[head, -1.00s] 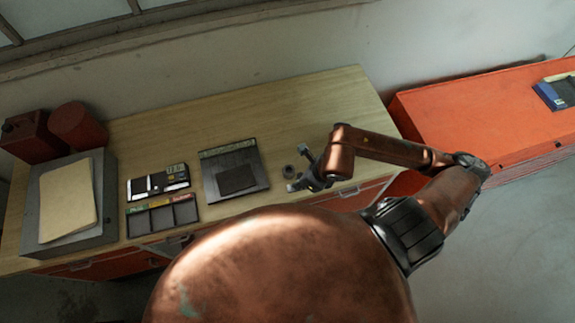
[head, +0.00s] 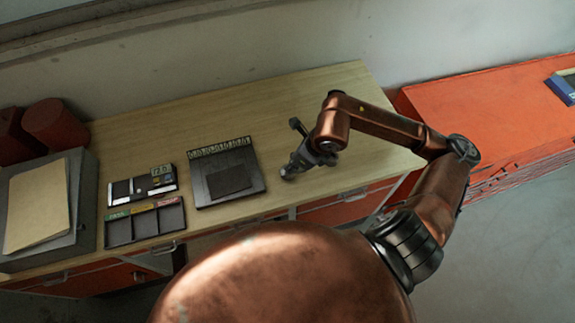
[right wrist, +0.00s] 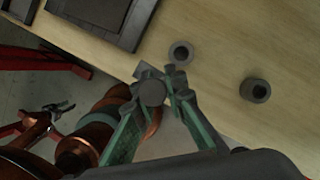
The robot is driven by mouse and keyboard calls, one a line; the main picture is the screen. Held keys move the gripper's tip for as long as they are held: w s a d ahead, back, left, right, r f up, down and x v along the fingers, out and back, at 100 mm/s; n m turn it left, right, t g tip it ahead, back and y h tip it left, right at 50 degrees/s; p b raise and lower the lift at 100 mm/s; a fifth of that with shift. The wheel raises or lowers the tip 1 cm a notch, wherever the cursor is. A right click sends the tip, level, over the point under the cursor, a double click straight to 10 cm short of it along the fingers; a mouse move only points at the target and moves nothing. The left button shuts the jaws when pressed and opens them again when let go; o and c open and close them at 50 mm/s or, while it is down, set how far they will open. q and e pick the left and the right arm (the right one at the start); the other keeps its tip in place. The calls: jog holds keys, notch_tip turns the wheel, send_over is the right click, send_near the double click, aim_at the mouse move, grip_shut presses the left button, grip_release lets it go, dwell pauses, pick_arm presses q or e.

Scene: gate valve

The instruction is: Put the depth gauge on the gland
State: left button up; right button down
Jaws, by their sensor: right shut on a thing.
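My right gripper (right wrist: 168,84) is shut on a small dark piece with a round disc face (right wrist: 152,92), which looks like the depth gauge. In the head view my right gripper (head: 303,158) is over the bench near its front edge, and its own links partly hide what it holds. Two round grey pieces stand on the wood: a low ring (right wrist: 181,53) just beyond the fingertips and a cylinder with a dark hole (right wrist: 255,90) farther right. I cannot tell which is the gland. A dark claw, perhaps my left gripper (right wrist: 45,112), shows small at lower left in the wrist view.
A dark tray with a flat pad (head: 226,194) lies left of my right gripper. Farther left are a compartment tray (head: 145,223), a small case (head: 141,187) and a grey box (head: 82,230). An orange cabinet (head: 480,110) stands right. The back of the bench is clear.

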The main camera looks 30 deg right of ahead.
jog(key=shift+w+d+f+b, duration=0.25)
jog(key=shift+w+f+b, duration=0.6)
jog(key=shift+f, duration=0.75)
jog(key=shift+w+d+f+b, duration=0.3)
jog(key=shift+w+f+b, duration=0.2)
jog(key=shift+w+f, duration=0.85)
jog(key=shift+w+d+f+b, duration=0.25)
jog(key=shift+w+f+b, duration=0.45)
jog(key=shift+f, duration=1.1)
jog(key=shift+f, duration=0.15)
jog(key=c, duration=2)
grip_release()
jog(key=shift+o, duration=0.2)
jog(key=b+v, duration=0.1)
jog(key=v, duration=1.1)
jog(key=shift+b, duration=0.3)
jog(key=shift+s, duration=0.1)
